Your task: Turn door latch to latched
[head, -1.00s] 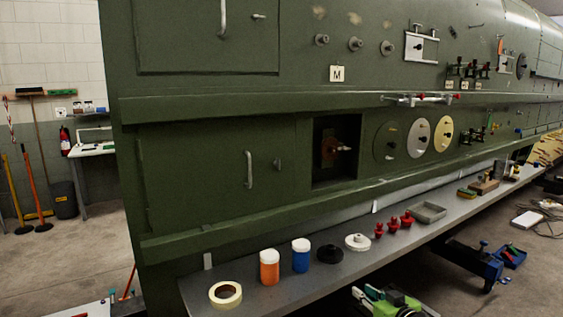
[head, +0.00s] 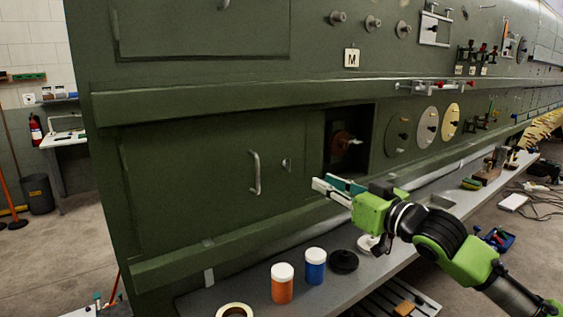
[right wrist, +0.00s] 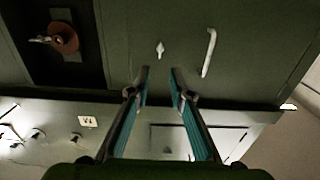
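The door latch (head: 286,164) is a small grey knob on the lower green door (head: 200,185), to the right of its vertical handle (head: 254,172). In the right wrist view the latch (right wrist: 160,49) appears small and pale, lengthwise roughly upright in the picture, beside the handle (right wrist: 209,52). My right gripper (head: 333,187) is in front of the panel, below and right of the latch in the head view. In the wrist view its fingers (right wrist: 159,76) are apart and empty, with the latch beyond the gap, not touched. My left gripper is not in view.
A recessed opening with a brown round part (head: 343,142) lies right of the latch. A green rail (head: 200,255) runs below the door. Under it a grey shelf (head: 245,290) carries an orange jar (head: 282,285), a blue jar (head: 315,268) and tape (head: 234,311).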

